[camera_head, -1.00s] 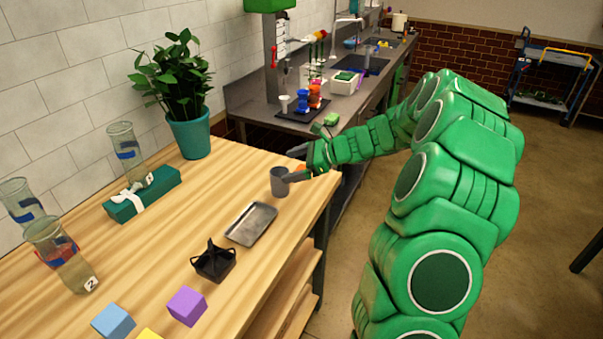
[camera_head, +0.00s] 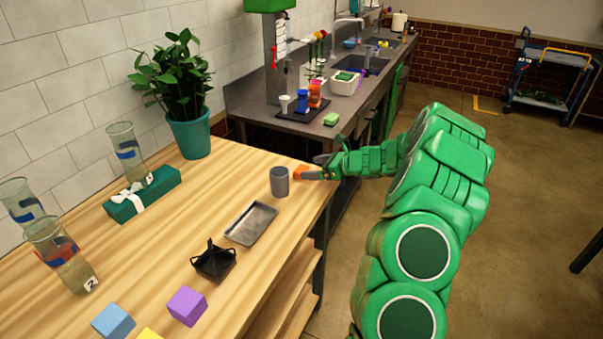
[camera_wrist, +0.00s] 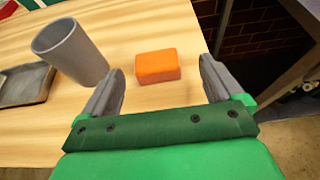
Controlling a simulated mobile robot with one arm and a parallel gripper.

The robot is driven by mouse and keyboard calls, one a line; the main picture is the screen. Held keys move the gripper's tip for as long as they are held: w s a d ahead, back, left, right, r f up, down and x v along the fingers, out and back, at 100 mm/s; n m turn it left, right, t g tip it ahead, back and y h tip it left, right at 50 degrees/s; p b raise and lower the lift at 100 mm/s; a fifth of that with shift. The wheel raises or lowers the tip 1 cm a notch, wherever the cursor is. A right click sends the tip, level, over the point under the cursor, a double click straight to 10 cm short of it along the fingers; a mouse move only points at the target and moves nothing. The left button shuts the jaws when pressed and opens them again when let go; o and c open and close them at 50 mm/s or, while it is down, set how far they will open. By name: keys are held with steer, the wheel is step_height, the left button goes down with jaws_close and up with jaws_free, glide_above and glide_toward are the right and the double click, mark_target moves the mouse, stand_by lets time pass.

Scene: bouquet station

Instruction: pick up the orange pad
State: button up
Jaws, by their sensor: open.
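The orange pad (camera_wrist: 158,66) is a small block lying flat on the wooden table near its right edge. In the head view the pad (camera_head: 301,171) shows partly, with my gripper's fingers around or in front of it. My gripper (camera_wrist: 160,88) is open and empty. In the wrist view the pad lies ahead of the gap between the fingers, nearer the left finger, and appears apart from both. In the head view my gripper (camera_head: 318,167) reaches over the table's right edge from the right.
A grey cup (camera_head: 279,181) stands close to the pad, left of my gripper. A metal tray (camera_head: 251,223) and a black holder (camera_head: 213,260) lie nearer on the table. Beyond the table's right edge is open floor.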

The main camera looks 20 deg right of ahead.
mark_target(304, 169)
steer(key=shift+s+f+x, duration=0.15)
steer(key=shift+x, duration=0.95)
steer(key=shift+s+f+x, duration=0.1)
steer(key=shift+x, duration=1)
steer(key=shift+a, duration=0.1)
steer(key=shift+c, duration=0.2)
steer(key=c, duration=1)
